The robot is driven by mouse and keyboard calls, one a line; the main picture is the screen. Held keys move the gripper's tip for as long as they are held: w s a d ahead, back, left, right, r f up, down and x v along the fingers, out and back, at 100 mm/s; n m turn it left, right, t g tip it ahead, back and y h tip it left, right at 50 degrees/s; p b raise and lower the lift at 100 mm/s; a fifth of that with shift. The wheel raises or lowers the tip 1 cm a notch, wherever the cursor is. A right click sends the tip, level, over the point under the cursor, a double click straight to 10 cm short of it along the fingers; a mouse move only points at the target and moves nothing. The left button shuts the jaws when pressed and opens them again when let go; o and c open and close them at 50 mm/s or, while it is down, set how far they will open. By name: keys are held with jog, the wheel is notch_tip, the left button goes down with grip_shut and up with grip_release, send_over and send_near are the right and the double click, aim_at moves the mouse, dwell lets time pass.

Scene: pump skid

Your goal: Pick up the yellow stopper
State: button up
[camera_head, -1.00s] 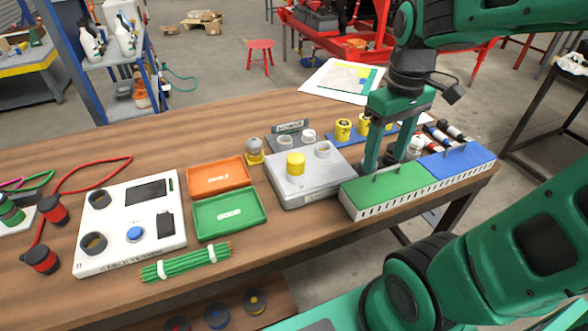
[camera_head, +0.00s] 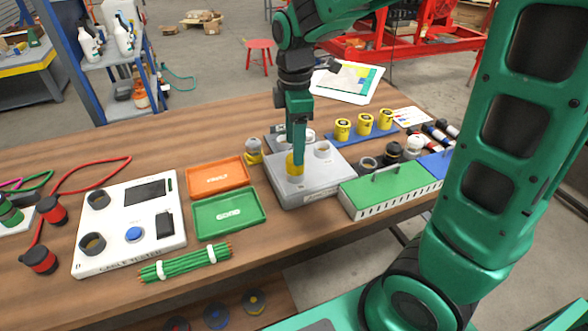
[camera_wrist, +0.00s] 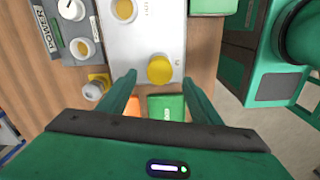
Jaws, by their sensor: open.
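The yellow stopper (camera_head: 290,164) stands on top of the light grey box (camera_head: 315,195), partly hidden behind a finger of my gripper in the head view. In the wrist view the round yellow stopper (camera_wrist: 160,69) lies between my two fingertips. My gripper (camera_wrist: 159,80) is open, with a finger on either side of the stopper and a gap visible at each side. In the head view my gripper (camera_head: 299,150) points down over the box. How far the fingertips reach down beside the stopper is hard to tell.
Near the box are an orange tray (camera_head: 218,174), a green tray (camera_head: 228,213) and a green case (camera_head: 385,192). Yellow cylinders (camera_head: 343,130) stand on a blue strip behind. A white knob with yellow base (camera_head: 254,151) stands close left. A white tester panel (camera_head: 132,224) lies at left.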

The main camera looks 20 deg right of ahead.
jog(key=shift+w+d+f, duration=0.1)
jog(key=shift+d+f, duration=0.05)
jog(key=shift+f, duration=2.6)
jog(key=c, duration=1.3)
